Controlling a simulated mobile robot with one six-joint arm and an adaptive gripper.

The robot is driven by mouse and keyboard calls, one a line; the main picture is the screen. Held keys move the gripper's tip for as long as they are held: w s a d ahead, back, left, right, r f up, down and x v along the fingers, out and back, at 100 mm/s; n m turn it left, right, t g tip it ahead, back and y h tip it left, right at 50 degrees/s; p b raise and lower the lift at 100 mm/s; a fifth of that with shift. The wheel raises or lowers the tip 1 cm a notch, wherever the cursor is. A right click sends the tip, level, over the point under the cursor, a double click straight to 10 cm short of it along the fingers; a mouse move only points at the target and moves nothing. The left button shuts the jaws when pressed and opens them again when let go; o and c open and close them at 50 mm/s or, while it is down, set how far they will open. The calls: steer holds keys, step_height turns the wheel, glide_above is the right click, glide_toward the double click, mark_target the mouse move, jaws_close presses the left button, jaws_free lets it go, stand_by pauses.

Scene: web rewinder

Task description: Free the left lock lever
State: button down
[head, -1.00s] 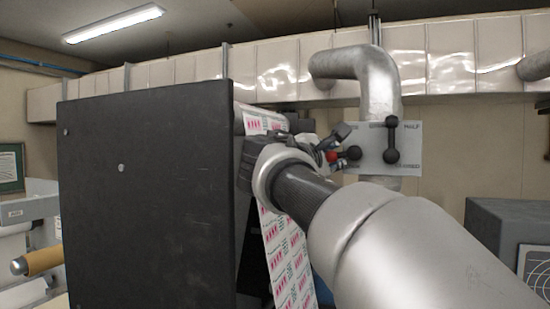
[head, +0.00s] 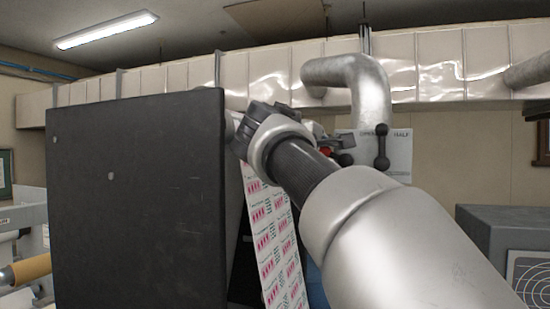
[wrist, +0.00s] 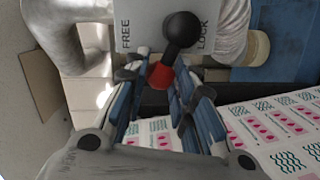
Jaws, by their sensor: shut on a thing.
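The left lock lever has a black ball hub (wrist: 182,28) and a red knob (wrist: 160,76), joined by a short black stem. In the wrist view the hub lies between the words FREE and LOCK on a pale plate (wrist: 135,12). My gripper (wrist: 163,82) is shut around the red knob, with a finger on either side. In the head view the red knob (head: 325,151) shows partly behind my gripper (head: 326,143), left of the black hub (head: 346,159). My arm and fingers hide part of the lever, so its exact angle is unclear.
A second, all-black lever (head: 381,147) stands upright on the plate, close to the right. A large dark panel (head: 140,200) is left of my arm. A printed web (head: 270,240) runs below my wrist. A silver pipe (head: 370,95) is behind; a grey box (head: 500,225) stands right.

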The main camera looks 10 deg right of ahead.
steer(key=shift+s+d+r+m+y, duration=0.25)
steer(key=shift+r+m, duration=0.2)
steer(key=shift+m, duration=0.6)
steer(key=shift+s+d+r+m+y, duration=0.2)
steer(key=shift+d+r+m, duration=0.25)
steer(key=shift+m, duration=0.55)
steer(key=shift+s+d+r+m+y, duration=0.25)
steer(key=shift+r+m, duration=0.2)
steer(key=shift+m, duration=0.6)
steer(key=c, duration=1.4)
jaws_free()
steer(key=shift+o, duration=0.3)
steer(key=v, duration=1.2)
